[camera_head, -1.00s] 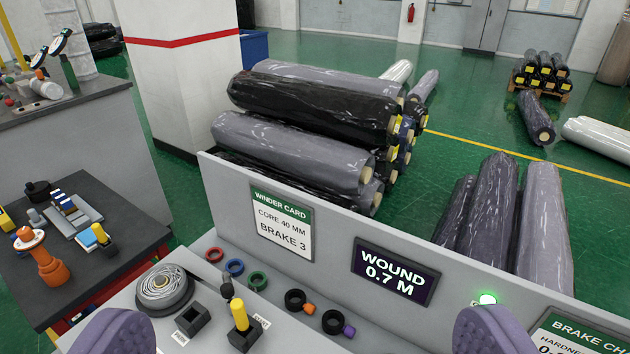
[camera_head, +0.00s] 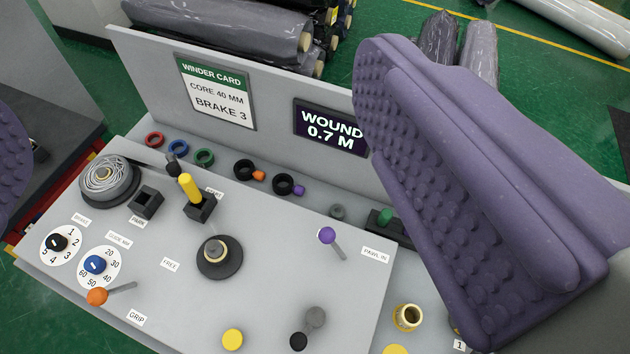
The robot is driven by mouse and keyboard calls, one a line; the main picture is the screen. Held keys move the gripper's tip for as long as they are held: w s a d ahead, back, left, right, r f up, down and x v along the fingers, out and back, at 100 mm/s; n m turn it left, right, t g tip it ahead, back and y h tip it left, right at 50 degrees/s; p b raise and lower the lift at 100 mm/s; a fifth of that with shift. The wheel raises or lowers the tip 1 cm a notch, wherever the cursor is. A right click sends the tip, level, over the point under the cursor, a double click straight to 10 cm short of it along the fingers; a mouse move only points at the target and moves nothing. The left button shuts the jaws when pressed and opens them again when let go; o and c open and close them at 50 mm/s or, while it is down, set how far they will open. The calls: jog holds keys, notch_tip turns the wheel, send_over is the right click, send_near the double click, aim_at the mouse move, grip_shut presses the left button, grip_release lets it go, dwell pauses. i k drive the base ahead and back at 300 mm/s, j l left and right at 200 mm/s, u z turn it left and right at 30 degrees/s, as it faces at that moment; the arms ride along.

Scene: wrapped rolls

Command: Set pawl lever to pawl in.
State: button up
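The pawl lever (camera_head: 334,244) is a thin grey rod with a purple ball knob, on the grey panel right of centre. Its knob points up and left from its foot, away from the white PAWL IN label (camera_head: 375,254) at its right. I cannot tell its exact setting. My gripper (camera_head: 200,140) is wide open and empty above the panel. Its right purple ribbed finger is large at the right and hides part of the panel there. Only a sliver of the left finger shows at the left edge. Neither finger visibly touches the lever.
An orange-knobbed lever (camera_head: 97,297) stands by the GRIP label. A yellow-handled lever (camera_head: 191,188), a round spindle (camera_head: 219,255) and two dials (camera_head: 95,265) share the panel. Behind rises a grey back wall with the winder card (camera_head: 216,92) and WOUND display (camera_head: 328,126).

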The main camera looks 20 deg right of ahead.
aim_at(327, 235)
jog(key=i+j, duration=0.1)
jog(key=j, duration=0.2)
jog(key=i+j, duration=0.15)
jog(key=j, duration=0.2)
jog(key=i+j, duration=0.1)
jog(key=j, duration=0.2)
jog(key=i+j+z, duration=0.1)
jog(key=j, duration=0.2)
